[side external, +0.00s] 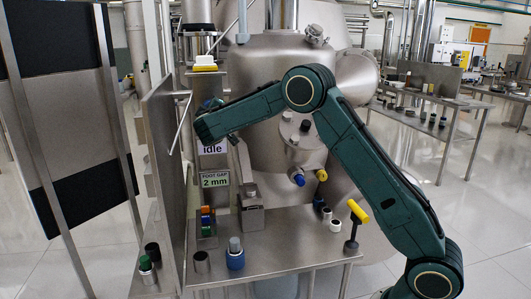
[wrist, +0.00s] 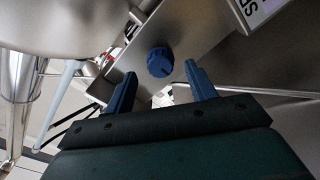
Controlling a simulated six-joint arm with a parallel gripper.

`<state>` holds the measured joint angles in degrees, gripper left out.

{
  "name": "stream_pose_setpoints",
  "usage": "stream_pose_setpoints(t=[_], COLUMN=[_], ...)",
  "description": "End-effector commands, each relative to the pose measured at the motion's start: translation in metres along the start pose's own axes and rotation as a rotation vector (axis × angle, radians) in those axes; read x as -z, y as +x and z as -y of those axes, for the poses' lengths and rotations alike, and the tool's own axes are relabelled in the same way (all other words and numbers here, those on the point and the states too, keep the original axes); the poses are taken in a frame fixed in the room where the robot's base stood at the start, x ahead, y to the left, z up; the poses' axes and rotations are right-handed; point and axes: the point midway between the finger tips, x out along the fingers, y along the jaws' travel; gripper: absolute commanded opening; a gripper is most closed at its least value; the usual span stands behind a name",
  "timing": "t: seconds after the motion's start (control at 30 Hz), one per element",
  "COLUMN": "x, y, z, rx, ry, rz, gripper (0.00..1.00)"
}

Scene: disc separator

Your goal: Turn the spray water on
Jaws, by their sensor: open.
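A round blue knob (wrist: 160,62) sits on a grey metal panel in the wrist view. My gripper (wrist: 160,72) is open, with one blue finger on each side of the knob and visible gaps between. I cannot tell how far the fingertips are from the knob in depth. In the side external view my gripper (side external: 210,104) is up at the machine's column, above a sign reading "Idle" (side external: 213,148); the arm hides much of this area, and I cannot make out the knob there. No spray water is visible.
Below are a "FOOT GAP 2 mm" sign (side external: 215,179), coloured buttons (side external: 207,220) and a steel table (side external: 290,252) with small cylinders. A blue-and-grey cylinder (side external: 235,255) and a yellow-topped T-handle (side external: 356,215) stand on it. A yellow-and-white block (side external: 205,62) is above my gripper.

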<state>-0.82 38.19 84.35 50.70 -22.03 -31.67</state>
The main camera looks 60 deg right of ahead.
Motion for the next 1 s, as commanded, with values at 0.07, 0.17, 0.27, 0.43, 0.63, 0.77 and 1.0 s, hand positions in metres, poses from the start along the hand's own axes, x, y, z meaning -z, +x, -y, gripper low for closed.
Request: stream_pose_setpoints(t=[0.07, 0.17, 0.27, 0.43, 0.63, 0.77, 1.0], x=[0.000, 0.000, 0.000, 0.000, 0.000, 0.000, 0.000], y=[0.009, 0.018, 0.025, 0.030, 0.031, 0.031, 0.031], z=[0.000, 0.000, 0.000, 0.000, 0.000, 0.000, 0.000], rx=[-0.001, 0.000, 0.000, 0.001, 0.001, 0.001, 0.001], ry=[0.002, 0.002, 0.001, 0.000, 0.001, 0.000, 0.000], rz=[0.001, 0.001, 0.001, 0.001, 0.000, 0.000, 0.000], gripper=[0.56, 0.56, 0.56, 0.56, 0.56, 0.52, 0.12])
